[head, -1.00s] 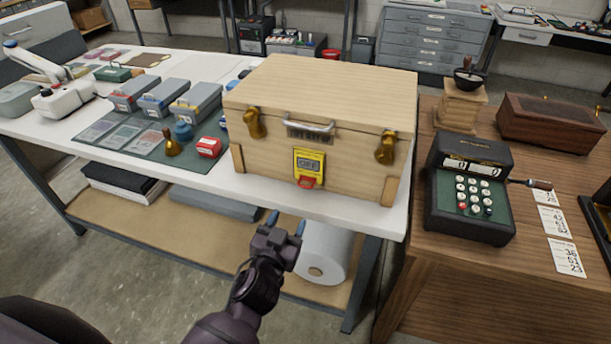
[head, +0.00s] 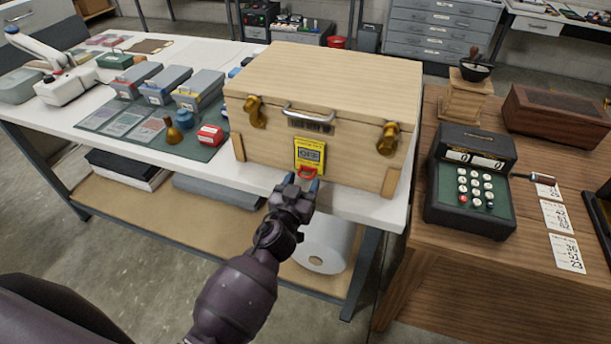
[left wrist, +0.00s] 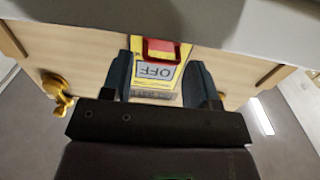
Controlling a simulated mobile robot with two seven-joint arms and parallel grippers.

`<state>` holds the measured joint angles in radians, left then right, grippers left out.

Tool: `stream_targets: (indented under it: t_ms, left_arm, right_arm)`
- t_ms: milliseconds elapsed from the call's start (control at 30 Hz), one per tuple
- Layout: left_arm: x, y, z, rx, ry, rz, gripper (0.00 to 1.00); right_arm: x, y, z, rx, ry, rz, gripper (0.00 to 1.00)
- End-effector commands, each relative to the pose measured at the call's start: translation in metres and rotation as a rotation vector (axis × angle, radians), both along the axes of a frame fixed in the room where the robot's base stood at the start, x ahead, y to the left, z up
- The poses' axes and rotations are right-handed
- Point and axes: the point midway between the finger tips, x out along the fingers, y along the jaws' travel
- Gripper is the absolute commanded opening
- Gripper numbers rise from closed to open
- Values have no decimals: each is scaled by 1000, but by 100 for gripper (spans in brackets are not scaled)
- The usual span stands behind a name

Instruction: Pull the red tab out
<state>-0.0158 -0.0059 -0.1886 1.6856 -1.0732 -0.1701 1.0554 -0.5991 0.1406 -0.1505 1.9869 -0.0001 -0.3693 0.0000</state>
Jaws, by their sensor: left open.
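The red tab (head: 307,173) sticks out at the bottom of a yellow device (head: 309,154) on the front of a wooden chest (head: 270,160). In the left wrist view the red tab (left wrist: 160,50) shows beside a label reading OFF on the yellow device (left wrist: 142,71). My left gripper (head: 302,184) is open, just in front of and below the tab. In the left wrist view its two fingers (left wrist: 160,80) stand apart, one on either side of the yellow device. I cannot tell whether they touch it. My right gripper is not in view.
The chest stands near the front edge of a white table (head: 360,208). Brass latches (head: 388,138) flank the device on the chest front. A black adding machine (head: 470,185) is on the wooden desk at right.

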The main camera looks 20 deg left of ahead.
Motion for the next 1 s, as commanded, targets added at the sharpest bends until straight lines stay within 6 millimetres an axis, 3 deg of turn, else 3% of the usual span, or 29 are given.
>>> stream_targets:
  t_ms: [233, 600, 933, 1000]
  left_arm:
    - [22, -1, 0, 2, 0, -1, 54]
    - [26, -1, 0, 0, 1, 0, 54]
    - [26, -2, 0, 0, 1, -1, 5]
    - [25, -2, 0, -1, 1, -2, 3]
  right_arm:
    - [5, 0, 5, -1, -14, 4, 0]
    - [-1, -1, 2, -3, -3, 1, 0]
    - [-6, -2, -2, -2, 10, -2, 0]
    - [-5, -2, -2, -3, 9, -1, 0]
